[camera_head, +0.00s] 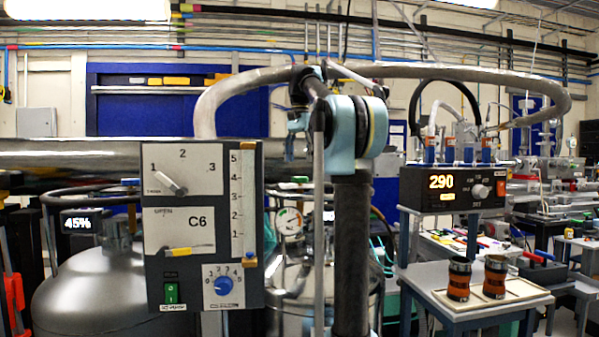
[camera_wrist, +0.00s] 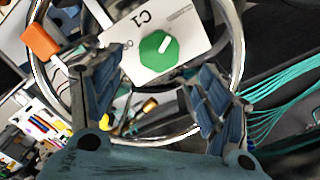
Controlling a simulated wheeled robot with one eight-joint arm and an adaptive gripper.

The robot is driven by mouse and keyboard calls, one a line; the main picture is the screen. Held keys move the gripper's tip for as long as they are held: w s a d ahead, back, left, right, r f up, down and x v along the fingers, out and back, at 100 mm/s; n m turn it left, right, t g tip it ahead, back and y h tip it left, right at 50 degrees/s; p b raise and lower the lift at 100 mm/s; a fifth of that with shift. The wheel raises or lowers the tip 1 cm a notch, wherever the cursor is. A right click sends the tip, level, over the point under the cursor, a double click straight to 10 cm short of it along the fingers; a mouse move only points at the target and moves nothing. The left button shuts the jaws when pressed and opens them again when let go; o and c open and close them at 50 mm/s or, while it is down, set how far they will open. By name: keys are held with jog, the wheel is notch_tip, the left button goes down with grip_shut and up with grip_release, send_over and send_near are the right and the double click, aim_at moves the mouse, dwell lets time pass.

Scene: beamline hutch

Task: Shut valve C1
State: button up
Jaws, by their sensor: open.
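Valve C1 shows in the wrist view as a round green knob (camera_wrist: 158,51) with a short white mark pointing to the upper right. It sits on a white plate (camera_wrist: 190,30) labelled "C1"; other lettering on the plate is partly cut off or too small to read. My gripper (camera_wrist: 152,84) is open, with one finger at the left and one at the right below the knob. The fingers look apart from the knob, and nothing is between them.
A metal ring (camera_wrist: 238,60) surrounds the plate, and teal cables (camera_wrist: 275,105) run at the right. In the head view, a panel labelled C6 (camera_head: 203,225) stands front left by a grey tank (camera_head: 95,285). A controller reading 290 (camera_head: 453,187) and two amber-dark jars (camera_head: 459,279) are at right.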

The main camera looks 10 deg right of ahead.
jog(key=shift+r, duration=2.65)
